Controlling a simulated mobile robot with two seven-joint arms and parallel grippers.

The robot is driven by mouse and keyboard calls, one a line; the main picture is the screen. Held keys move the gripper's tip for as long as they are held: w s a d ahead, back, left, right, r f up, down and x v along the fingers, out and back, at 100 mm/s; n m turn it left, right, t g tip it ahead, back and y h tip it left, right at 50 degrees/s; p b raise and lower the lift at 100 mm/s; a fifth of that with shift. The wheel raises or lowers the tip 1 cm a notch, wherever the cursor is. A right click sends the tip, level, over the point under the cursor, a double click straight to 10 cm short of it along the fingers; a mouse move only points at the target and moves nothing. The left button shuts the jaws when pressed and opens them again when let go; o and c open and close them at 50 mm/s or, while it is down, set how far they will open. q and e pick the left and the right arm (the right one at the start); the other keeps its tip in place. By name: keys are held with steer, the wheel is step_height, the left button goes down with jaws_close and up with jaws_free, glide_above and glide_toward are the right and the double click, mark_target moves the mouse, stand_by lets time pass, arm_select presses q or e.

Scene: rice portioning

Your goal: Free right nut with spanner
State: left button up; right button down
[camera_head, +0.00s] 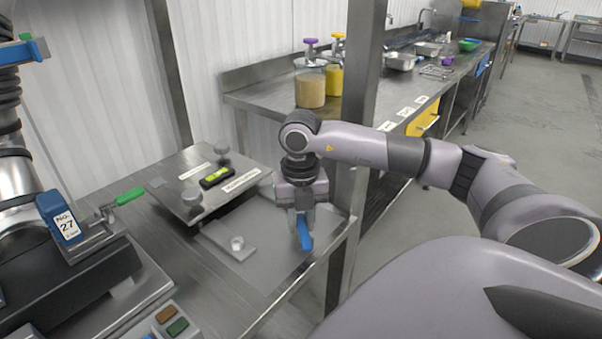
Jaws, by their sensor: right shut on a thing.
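My right gripper (302,208) points down over the right front of the steel bench and is shut on a blue-handled tool (304,234), which I take for the spanner. Its blue end hangs below the fingers; the rest is hidden by the gripper. A small silver ring-like piece (237,243), possibly a nut, sits on a flat grey plate (218,236) left of the gripper, apart from the tool. A raised steel plate (165,184) behind it carries two round metal knobs (192,196) and a black spirit level (215,178). My left gripper is not in view.
A dark machine with a blue "NO. 27" tag (63,222) and a green handle (130,196) stands at the left. A steel post (358,110) rises close behind my right arm. Jars (310,86) and bowls stand on the back counter.

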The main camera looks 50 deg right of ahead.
mark_target(301, 218)
steer(key=shift+r+p, duration=0.9)
steer(key=shift+r, duration=0.35)
stand_by(0.6)
steer(key=shift+r+p, duration=1.45)
steer(key=shift+r, duration=0.4)
